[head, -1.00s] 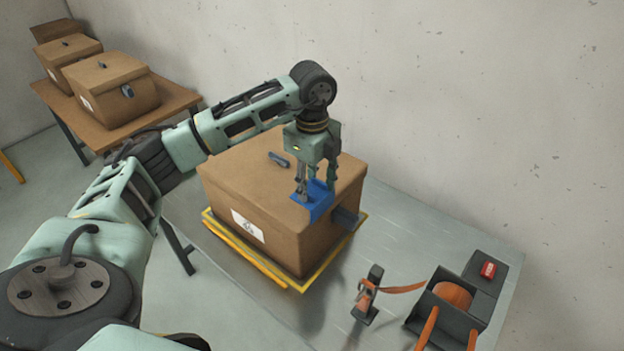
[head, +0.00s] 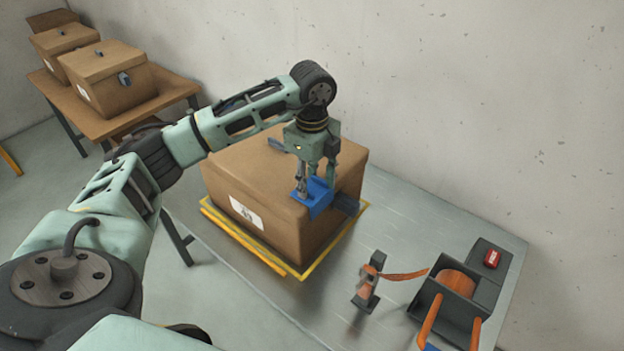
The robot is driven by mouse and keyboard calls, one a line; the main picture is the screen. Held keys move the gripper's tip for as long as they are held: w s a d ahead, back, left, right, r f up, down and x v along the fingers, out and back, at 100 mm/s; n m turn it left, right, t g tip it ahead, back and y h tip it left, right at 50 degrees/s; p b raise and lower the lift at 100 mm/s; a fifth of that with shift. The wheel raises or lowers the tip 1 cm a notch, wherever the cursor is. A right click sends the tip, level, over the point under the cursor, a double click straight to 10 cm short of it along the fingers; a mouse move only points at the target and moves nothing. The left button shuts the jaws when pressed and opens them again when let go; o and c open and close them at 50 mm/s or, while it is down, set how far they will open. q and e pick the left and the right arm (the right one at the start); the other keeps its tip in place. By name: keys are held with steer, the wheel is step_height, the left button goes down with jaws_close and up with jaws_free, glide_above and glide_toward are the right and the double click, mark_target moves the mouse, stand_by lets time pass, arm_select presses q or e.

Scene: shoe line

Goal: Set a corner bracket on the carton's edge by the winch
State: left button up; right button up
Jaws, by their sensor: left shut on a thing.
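A closed brown carton (head: 262,190) with a white label stands on a yellow-edged platform (head: 294,270) on the grey metal table. My left gripper (head: 308,190) points down at the carton's right top edge and is shut on a blue corner bracket (head: 319,200). The bracket is at that edge; whether it rests fully on it I cannot tell, as the fingers hide part of it. The winch (head: 447,305), with an orange strap roll, stands at the table's front right. My right gripper is not in view.
A red button (head: 491,258) sits by the winch. More cartons stand on a wooden table (head: 115,125) at the back left. A wall closes the back.

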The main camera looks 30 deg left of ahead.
arm_select(q)
steer(key=shift+f, duration=0.4)
stand_by(1.1)
steer(key=o, duration=1.2)
steer(key=shift+o, duration=0.2)
steer(key=o, duration=0.4)
